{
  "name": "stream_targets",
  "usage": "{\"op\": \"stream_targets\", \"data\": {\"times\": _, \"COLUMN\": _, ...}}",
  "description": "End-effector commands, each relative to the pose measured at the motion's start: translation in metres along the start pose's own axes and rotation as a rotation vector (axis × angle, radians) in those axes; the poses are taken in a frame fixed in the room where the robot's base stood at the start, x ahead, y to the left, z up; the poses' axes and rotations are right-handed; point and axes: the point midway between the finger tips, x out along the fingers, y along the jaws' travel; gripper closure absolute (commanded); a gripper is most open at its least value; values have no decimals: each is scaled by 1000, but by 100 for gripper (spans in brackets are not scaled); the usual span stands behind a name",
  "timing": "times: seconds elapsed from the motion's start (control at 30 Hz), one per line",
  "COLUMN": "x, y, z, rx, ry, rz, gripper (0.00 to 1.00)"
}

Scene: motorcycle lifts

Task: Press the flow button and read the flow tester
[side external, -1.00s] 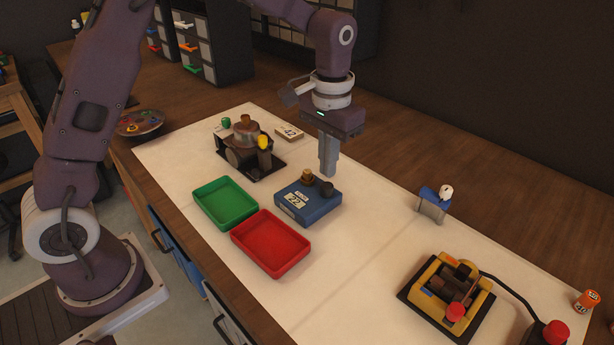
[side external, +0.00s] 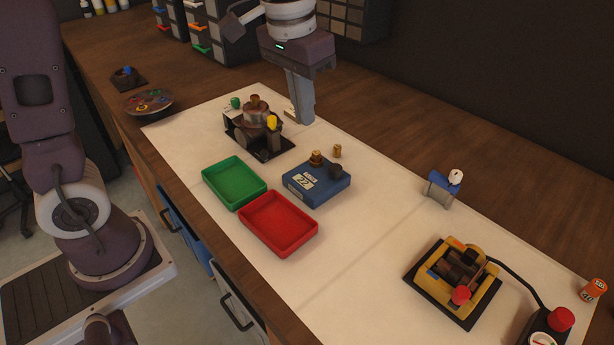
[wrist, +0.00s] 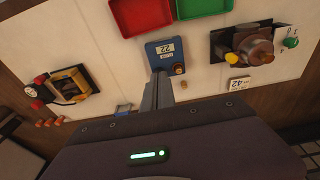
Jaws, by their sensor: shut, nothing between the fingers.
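The blue box (side external: 316,188), apparently the flow tester, sits on the white mat. Its front label (side external: 302,178) reads 22; the smaller print is hard to read. A brass fitting (side external: 317,158) and a dark round knob (side external: 336,170) stand on its top. I cannot tell for sure which is the flow button. The box also shows in the wrist view (wrist: 160,47), with its label upside down. My gripper (side external: 303,120) is shut and empty, raised above the mat's back edge, behind and left of the box. It touches nothing that I can see.
A green tray (side external: 206,181) and a red tray (side external: 244,212) lie in front of the box. A small brass piece (side external: 337,151) stands behind it. A brown device (side external: 250,118) is at the left, a yellow device (side external: 437,278) at the right. A 42 tag (wrist: 239,84) lies near the brown device.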

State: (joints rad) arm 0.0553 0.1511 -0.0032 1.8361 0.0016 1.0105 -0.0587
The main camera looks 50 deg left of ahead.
Motion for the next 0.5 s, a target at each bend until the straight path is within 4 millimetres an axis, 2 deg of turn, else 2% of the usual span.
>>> {"op": "stream_targets", "data": {"times": 0.03, "x": -24, "y": -5, "z": 27, "rx": -2, "ry": 59, "rz": 1, "gripper": 100}}
{"op": "stream_targets", "data": {"times": 0.1, "x": -46, "y": -10, "z": 69, "rx": -2, "ry": 131, "rz": 1, "gripper": 100}}
{"op": "stream_targets", "data": {"times": 0.2, "x": -58, "y": -15, "z": 123, "rx": -1, "ry": 225, "rz": -1, "gripper": 100}}
{"op": "stream_targets", "data": {"times": 0.3, "x": -55, "y": -18, "z": 162, "rx": 0, "ry": 295, "rz": -4, "gripper": 100}}
{"op": "stream_targets", "data": {"times": 0.4, "x": -49, "y": -19, "z": 183, "rx": 1, "ry": 335, "rz": -6, "gripper": 100}}
{"op": "stream_targets", "data": {"times": 0.5, "x": -46, "y": -20, "z": 191, "rx": 2, "ry": 348, "rz": -8, "gripper": 100}}
